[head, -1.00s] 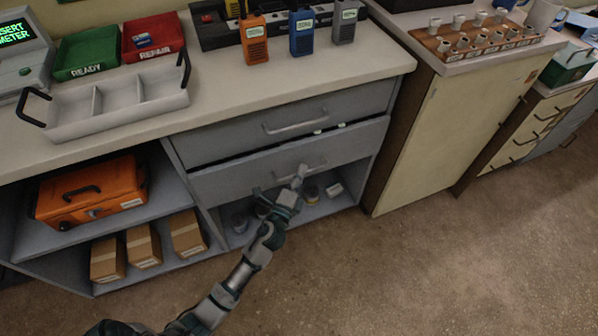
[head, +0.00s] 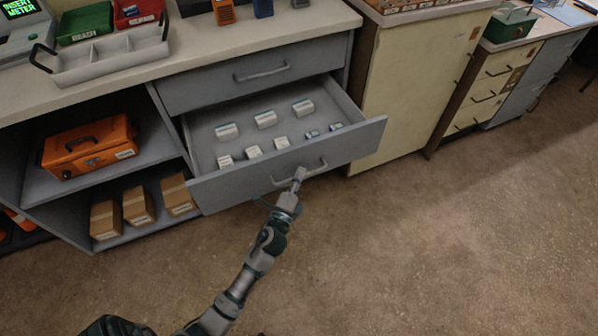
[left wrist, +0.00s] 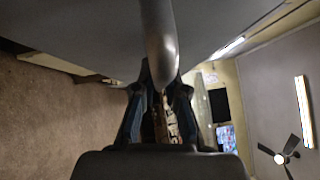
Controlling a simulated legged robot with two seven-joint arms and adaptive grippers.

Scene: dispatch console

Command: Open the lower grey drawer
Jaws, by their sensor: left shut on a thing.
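The lower grey drawer (head: 245,187) stands well out from the cabinet in the head view, with its inside showing. Several small white boxes (head: 265,118) lie in it. Its bar handle (head: 318,170) is on the front face. My left gripper (head: 299,176) is shut on this handle. In the left wrist view the handle (left wrist: 160,40) runs down between the fingers of my left gripper (left wrist: 160,92). The upper grey drawer (head: 215,82) is shut above it. My right gripper is not in view.
An orange case (head: 88,150) and several cardboard boxes (head: 138,205) stand on open shelves to the left. A cream cabinet (head: 410,85) stands to the right of the drawer. The floor (head: 430,240) in front is clear.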

